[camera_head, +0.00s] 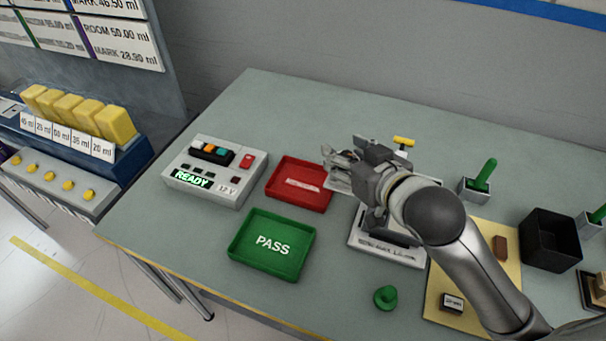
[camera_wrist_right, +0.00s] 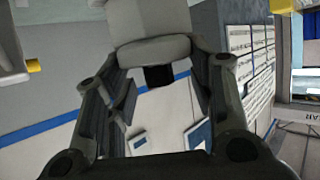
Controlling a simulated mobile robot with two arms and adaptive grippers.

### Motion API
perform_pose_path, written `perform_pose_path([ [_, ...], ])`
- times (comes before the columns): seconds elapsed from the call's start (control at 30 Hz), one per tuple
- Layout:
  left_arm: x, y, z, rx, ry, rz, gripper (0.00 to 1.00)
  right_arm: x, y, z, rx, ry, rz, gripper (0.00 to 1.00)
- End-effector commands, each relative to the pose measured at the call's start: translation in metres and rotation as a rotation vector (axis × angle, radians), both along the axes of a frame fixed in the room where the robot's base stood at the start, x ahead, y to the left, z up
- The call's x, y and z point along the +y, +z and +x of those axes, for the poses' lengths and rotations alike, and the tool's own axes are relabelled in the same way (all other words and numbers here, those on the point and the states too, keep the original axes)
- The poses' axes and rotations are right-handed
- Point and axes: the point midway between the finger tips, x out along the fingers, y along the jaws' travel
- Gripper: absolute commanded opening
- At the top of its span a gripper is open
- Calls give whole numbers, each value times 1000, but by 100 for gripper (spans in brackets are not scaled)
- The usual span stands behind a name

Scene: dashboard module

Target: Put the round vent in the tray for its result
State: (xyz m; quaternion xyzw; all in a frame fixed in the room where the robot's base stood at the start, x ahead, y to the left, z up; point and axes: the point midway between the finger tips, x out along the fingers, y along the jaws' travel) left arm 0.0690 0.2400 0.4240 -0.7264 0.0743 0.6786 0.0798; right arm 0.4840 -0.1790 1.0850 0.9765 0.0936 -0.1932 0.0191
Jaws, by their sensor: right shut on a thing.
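My right gripper (camera_head: 345,168) is above the table, just right of the red tray (camera_head: 300,184). It is shut on a light grey thing (camera_wrist_right: 153,50), which shows between the fingers in the right wrist view. Its shape is mostly hidden, and I cannot tell whether it is the round vent. The green tray (camera_head: 271,245) marked PASS lies in front of the red tray, and no part shows in either tray. My left gripper is not in view.
A tester (camera_head: 215,172) reading READY stands left of the red tray. A pale stand (camera_head: 385,249) is partly hidden under my right arm. A green round piece (camera_head: 385,297) lies near the front edge. A black bin (camera_head: 551,240) and a green-handled tool (camera_head: 485,175) stand at right.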

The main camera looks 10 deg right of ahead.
Motion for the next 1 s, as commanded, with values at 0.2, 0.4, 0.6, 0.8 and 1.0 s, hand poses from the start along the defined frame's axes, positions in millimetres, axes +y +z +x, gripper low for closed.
perform_pose_path([
  [0.2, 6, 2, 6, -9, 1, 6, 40, 27, -20, 44, 1, 1, 1, 17],
  [0.4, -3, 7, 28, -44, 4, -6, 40, 47, -55, 76, 3, 0, -3, 17],
  [0.6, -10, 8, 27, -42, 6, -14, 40, 58, -78, 95, -1, 0, -1, 17],
  [0.8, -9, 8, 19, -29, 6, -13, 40, 63, -92, 103, 1, -1, -1, 17],
  [1.0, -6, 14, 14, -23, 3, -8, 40, 62, -117, 102, 0, 0, -2, 17],
])
